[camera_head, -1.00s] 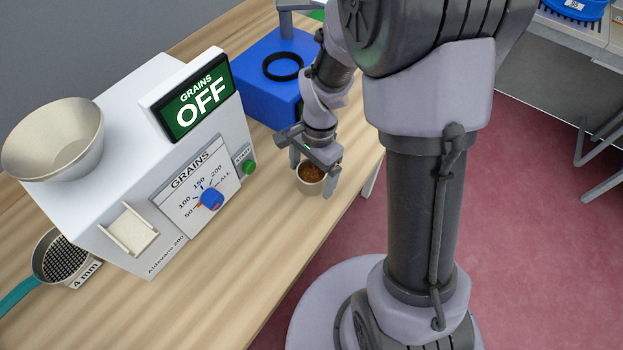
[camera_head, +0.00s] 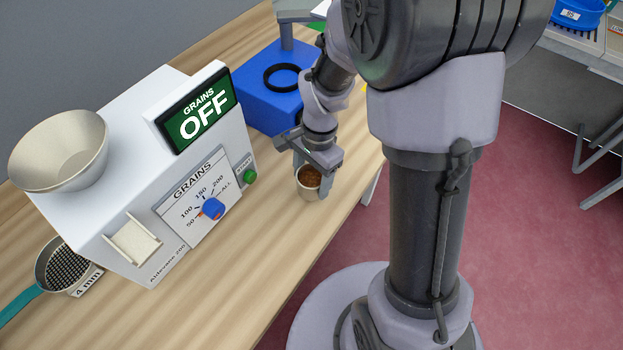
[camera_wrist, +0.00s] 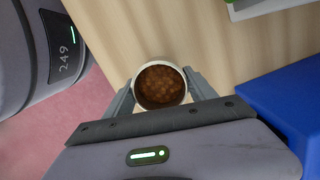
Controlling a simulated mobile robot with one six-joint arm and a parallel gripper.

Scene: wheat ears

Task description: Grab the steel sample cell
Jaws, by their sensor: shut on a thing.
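The steel sample cell (camera_head: 308,184) is a small round cup filled with brown grains. It is upright near the right edge of the wooden table in the head view; I cannot tell whether its base touches the table. My gripper (camera_head: 312,174) is shut on it, with one finger on each side of the cup. In the wrist view the cell (camera_wrist: 160,103) shows from above, its pale rim between the two fingers of my gripper (camera_wrist: 160,92). The cell's lower part is hidden in the wrist view.
A white grain counter (camera_head: 130,215) reading OFF stands to the left, with a bowl (camera_head: 60,150) on top. A blue device (camera_head: 262,98) with a black ring is behind my gripper. A sieve (camera_head: 66,268) lies at left. The front table is clear.

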